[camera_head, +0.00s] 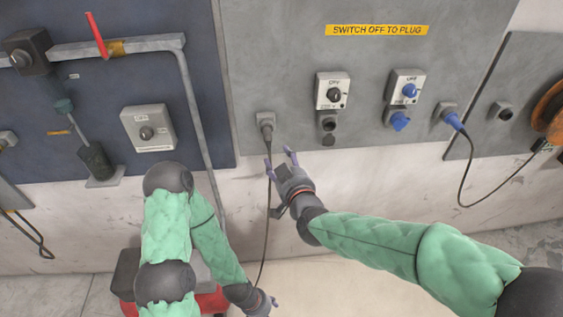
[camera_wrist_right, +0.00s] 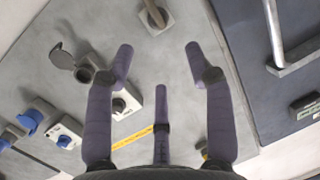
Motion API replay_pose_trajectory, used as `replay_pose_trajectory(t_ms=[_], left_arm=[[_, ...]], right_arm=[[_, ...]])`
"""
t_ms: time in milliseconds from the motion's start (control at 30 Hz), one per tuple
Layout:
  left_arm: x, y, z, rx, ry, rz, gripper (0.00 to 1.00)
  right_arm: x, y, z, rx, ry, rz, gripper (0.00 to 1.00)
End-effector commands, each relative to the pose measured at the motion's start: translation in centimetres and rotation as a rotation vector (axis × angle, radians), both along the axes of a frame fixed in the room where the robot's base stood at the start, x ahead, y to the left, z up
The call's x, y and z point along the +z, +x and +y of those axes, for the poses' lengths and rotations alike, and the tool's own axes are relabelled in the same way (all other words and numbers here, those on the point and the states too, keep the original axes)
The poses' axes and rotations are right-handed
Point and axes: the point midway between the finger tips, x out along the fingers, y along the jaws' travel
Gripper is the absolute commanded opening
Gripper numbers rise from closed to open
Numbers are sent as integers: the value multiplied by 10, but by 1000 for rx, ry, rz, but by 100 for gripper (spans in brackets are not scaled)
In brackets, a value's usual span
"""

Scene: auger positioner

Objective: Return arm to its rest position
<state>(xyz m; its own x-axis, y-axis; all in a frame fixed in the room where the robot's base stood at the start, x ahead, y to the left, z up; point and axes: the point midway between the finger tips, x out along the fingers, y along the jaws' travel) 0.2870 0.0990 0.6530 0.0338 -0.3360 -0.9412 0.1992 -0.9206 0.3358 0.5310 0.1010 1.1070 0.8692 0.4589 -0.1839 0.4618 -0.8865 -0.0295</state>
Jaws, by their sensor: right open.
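My right gripper (camera_head: 280,158) is raised in front of the grey wall panel, just below a plug in a small grey socket (camera_head: 266,118). In the right wrist view its fingers (camera_wrist_right: 159,62) are spread with nothing between them. That plug and socket (camera_wrist_right: 155,14) show ahead of the fingertips, apart from them. A dark cable (camera_head: 262,240) hangs from the plug and passes beside my right gripper in the head view. My left gripper (camera_head: 270,303) is low at the bottom edge, its arm bent, and its fingers are too small and cut off to read.
Two switch boxes (camera_head: 332,91) (camera_head: 405,86) sit right of the plug, with a blue plug and cable (camera_head: 452,119) beyond. A yellow sign (camera_head: 377,30) is above. A dark blue panel (camera_head: 90,90) with a red lever (camera_head: 97,35) and a pipe is at left. The lower wall is clear.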

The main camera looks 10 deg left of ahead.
Motion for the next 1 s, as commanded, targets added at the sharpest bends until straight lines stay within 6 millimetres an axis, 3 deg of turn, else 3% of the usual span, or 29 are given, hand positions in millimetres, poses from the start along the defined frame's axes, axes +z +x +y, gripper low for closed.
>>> replay_pose_trajectory(t_ms=[333,467,567,767,1000], left_arm=[[0,0,0,0,0,0,56],[0,0,0,0,0,0,56],[0,0,0,0,0,0,56],[0,0,0,0,0,0,56],[0,0,0,0,0,0,56]], right_arm=[[0,0,0,0,0,1,54],[-17,3,-6,-6,-12,35,54],[-54,8,-20,-23,-30,113,54],[-165,5,-69,-76,-68,366,54],[-289,-40,-128,-150,-71,697,54]])
